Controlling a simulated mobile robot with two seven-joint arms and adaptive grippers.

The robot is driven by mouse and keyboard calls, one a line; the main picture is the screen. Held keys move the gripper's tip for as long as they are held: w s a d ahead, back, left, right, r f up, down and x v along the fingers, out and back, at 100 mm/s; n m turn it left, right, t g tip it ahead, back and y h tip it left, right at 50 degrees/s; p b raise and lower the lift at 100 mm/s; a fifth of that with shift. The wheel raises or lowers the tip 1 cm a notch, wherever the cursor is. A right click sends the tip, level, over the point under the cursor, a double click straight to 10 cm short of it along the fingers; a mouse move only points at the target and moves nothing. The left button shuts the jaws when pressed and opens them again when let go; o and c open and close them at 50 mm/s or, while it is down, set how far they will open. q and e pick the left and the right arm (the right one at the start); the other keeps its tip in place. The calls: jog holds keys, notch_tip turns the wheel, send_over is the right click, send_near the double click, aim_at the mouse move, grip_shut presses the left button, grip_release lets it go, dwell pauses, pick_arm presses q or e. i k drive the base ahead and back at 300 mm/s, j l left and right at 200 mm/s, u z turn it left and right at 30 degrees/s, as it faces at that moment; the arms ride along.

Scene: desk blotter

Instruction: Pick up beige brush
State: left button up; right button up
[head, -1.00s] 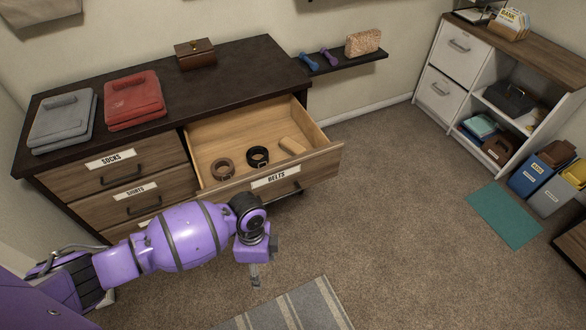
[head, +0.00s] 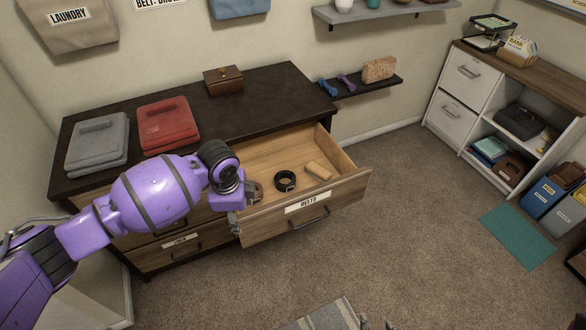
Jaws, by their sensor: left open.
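A small beige block, which looks like the beige brush (head: 318,170), lies in the right part of the open belts drawer (head: 335,190). Its bristles cannot be made out. My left gripper (head: 236,224) is open and empty, pointing down at the drawer's left front corner. It is apart from the brush, well to its left. Small dark tips that look like my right gripper (head: 376,324) just show at the bottom edge; their opening is unclear.
A black rolled belt (head: 286,181) lies left of the brush, and a brown one (head: 255,190) is partly hidden by my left gripper. The dresser top (head: 270,108) overhangs the drawer's back. Open carpet (head: 400,220) lies to the right.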

aim_at(322, 175)
jog(key=i+j+z, duration=0.2)
jog(key=i+z, duration=0.2)
jog(key=i+j+z, duration=0.5)
jog(key=j+z, duration=0.25)
jog(key=i+j+z, duration=0.2)
jog(key=j+z, duration=0.15)
